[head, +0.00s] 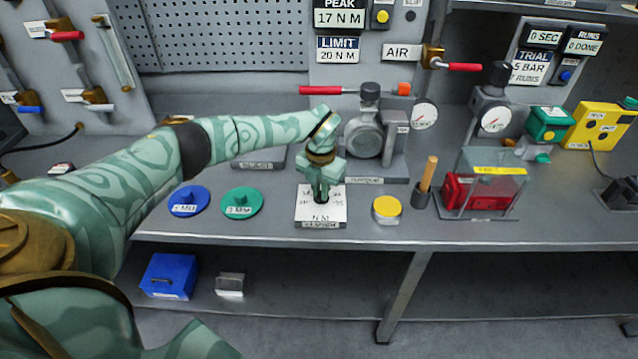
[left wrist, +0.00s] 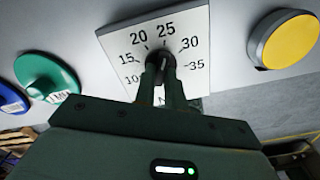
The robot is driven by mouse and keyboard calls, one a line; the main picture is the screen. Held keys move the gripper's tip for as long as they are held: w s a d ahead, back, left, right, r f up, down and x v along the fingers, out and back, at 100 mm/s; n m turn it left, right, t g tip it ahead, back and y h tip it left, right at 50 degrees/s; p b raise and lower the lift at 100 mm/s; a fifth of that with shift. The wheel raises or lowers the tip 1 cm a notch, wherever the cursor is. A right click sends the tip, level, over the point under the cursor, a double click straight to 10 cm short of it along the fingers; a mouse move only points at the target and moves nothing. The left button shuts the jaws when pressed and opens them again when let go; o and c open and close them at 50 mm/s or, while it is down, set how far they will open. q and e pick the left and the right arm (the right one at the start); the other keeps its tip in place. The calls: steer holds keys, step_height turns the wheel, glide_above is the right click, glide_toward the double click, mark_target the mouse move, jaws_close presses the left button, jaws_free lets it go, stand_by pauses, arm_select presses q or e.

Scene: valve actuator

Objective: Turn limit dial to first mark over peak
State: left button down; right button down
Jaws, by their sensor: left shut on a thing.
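The limit dial is a white square plate (left wrist: 118,42) with marks from 10 to 35, and it also shows at the front of the bench in the head view (head: 305,216). Its dark knob (left wrist: 161,60) is at the plate's centre. My left gripper (head: 323,194) points down over the dial. In the left wrist view its fingers (left wrist: 160,76) are shut on the knob. The knob's pointer is largely hidden by the fingers. The peak display (head: 339,17) reads 17 N M. The limit display (head: 338,49) reads 20 N M. My right gripper is out of view.
A blue disc (head: 188,201) and a green disc (head: 242,202) lie left of the dial. A yellow-topped round piece (head: 386,208) and a holder with a wooden-handled tool (head: 427,178) stand to its right. The actuator (head: 366,138) with a gauge is behind it.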

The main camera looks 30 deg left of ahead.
arm_select(q)
steer(key=n+p, duration=0.2)
steer(key=n, duration=0.1)
steer(key=n+p, duration=0.1)
steer(key=n, duration=0.1)
steer(key=shift+w+d+r, duration=0.1)
steer(key=shift+r, duration=0.15)
steer(key=shift+f+n+p, duration=0.1)
steer(key=shift+n+p, duration=0.85)
steer(key=shift+n, duration=1.15)
steer(key=shift+w, duration=0.1)
steer(key=c, duration=1.5)
jaws_free()
steer(key=shift+f, duration=0.1)
steer(key=shift+o, duration=0.2)
step_height(320, 180, up, 16)
steer(key=p, duration=0.2)
steer(key=shift+r+p, duration=0.2)
steer(key=shift+p, duration=0.2)
